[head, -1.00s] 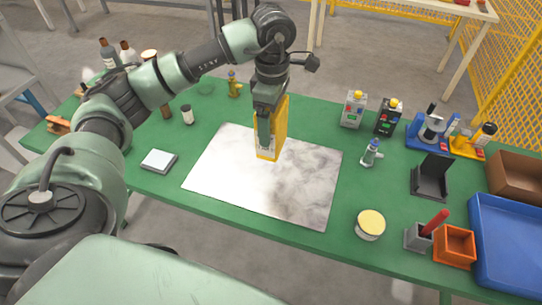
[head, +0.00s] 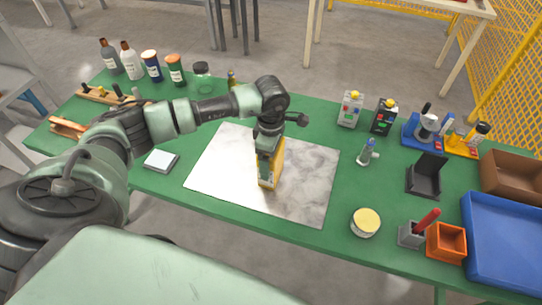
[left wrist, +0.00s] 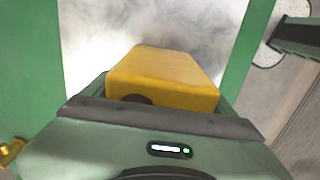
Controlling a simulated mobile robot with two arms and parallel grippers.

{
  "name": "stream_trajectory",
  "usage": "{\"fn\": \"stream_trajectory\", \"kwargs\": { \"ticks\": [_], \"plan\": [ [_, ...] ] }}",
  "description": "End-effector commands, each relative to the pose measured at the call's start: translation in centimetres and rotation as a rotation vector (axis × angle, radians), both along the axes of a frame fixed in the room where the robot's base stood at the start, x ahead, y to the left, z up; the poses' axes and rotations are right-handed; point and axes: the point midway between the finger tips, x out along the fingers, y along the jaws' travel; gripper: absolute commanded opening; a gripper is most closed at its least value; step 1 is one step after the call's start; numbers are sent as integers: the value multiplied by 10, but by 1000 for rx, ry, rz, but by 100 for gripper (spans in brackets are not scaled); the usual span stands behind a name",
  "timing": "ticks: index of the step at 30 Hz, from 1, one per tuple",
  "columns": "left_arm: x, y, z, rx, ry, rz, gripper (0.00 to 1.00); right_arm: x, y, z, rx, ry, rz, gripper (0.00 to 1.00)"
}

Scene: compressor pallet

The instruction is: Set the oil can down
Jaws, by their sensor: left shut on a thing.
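The yellow oil can (head: 277,165) is between the fingers of my left gripper (head: 268,165), over the middle of the pale metal sheet (head: 310,180) on the green table. The can looks upright, its lower end at or just above the sheet; I cannot tell if it touches. In the left wrist view the can (left wrist: 165,75) sits between the fingers, with the sheet (left wrist: 185,22) beyond it. My left gripper is shut on the can and hides part of it. My right gripper is not in view.
A round tin with a cream lid (head: 366,221) stands right of the sheet. A small square scale-like pad (head: 161,160) lies to its left. Bottles and jars (head: 152,65) stand at the back left. A blue tray (head: 505,235) and orange box (head: 446,241) are at right. Bare sheet surrounds the can.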

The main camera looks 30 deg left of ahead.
Motion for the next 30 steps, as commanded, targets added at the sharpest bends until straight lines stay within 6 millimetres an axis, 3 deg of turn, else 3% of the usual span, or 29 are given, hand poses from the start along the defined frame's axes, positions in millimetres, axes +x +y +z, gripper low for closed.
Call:
{"fn": "stream_trajectory", "kwargs": {
  "ticks": [9, 10, 11, 21, 23, 30],
  "plan": [
    [1, 0, -2, -1, -2, 0, 14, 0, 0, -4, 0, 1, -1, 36],
    [0, 0, -3, 0, 1, 0, 89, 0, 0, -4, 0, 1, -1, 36],
    [0, 0, -2, 0, 1, 0, 97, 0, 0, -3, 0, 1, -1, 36],
    [0, 0, 3, 0, 0, 0, 100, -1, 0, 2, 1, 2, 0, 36],
    [1, 0, 7, 0, -1, 0, 100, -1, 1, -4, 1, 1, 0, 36],
    [2, 0, 54, 1, -7, -1, 100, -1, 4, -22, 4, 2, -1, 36]
  ]
}}
